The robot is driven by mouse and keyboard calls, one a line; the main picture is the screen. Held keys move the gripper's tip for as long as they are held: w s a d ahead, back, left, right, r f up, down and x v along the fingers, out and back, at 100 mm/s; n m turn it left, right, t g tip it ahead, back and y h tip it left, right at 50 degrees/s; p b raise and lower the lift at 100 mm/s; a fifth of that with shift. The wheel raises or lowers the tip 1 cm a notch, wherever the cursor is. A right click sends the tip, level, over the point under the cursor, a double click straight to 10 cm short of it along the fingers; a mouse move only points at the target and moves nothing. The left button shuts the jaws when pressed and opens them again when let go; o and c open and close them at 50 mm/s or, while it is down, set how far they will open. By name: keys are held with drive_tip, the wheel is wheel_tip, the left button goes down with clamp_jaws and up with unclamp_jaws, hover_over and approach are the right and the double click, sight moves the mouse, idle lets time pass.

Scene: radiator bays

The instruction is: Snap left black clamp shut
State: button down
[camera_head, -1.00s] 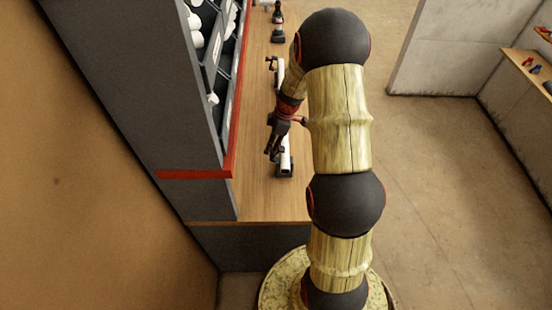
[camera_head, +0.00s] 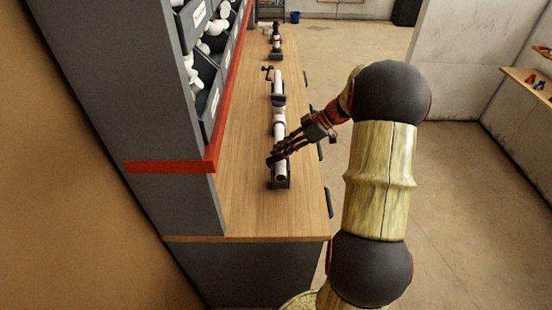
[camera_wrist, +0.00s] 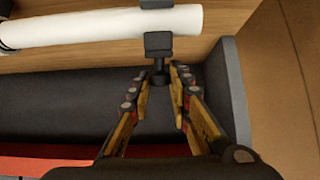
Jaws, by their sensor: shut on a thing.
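A white pipe (camera_head: 279,128) lies lengthwise on the wooden bench, and its near end rests by a black support (camera_head: 281,184). In the wrist view the white pipe (camera_wrist: 90,28) crosses the top. A black clamp (camera_wrist: 158,42) sits on it near its right end, with a short dark handle (camera_wrist: 160,78) sticking out toward me. My gripper (camera_wrist: 160,75) has its fingers on both sides of that handle and is shut on it. In the head view my gripper (camera_head: 274,157) reaches over the near part of the pipe from the right and hides the clamp there.
A second black clamp (camera_head: 267,70) with a raised lever stands at the pipe's far end. A bin rack (camera_head: 208,90) with white fittings borders the bench (camera_head: 240,200) on the left. Another dark fixture (camera_head: 276,42) stands farther back. Open floor lies to the right.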

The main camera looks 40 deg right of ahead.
drive_tip(key=d+f+t+y+b, duration=0.1)
drive_tip(key=b, duration=0.2)
drive_tip(key=s+d+f+t+y+b, duration=0.1)
drive_tip(key=b, duration=0.2)
drive_tip(key=shift+s+y, duration=0.2)
drive_tip(key=shift+y, duration=0.1)
drive_tip(key=f+t+y+b, duration=0.1)
drive_tip(key=b, duration=0.2)
drive_tip(key=shift+s+d+y, duration=0.3)
drive_tip(key=shift+s+d, duration=0.05)
drive_tip(key=shift+d, duration=0.05)
drive_tip(key=c, duration=1.7)
unclamp_jaws()
drive_tip(key=shift+r, duration=0.1)
drive_tip(key=shift+o, duration=0.3)
drive_tip(key=v, duration=1.2)
drive_tip(key=shift+s, duration=0.1)
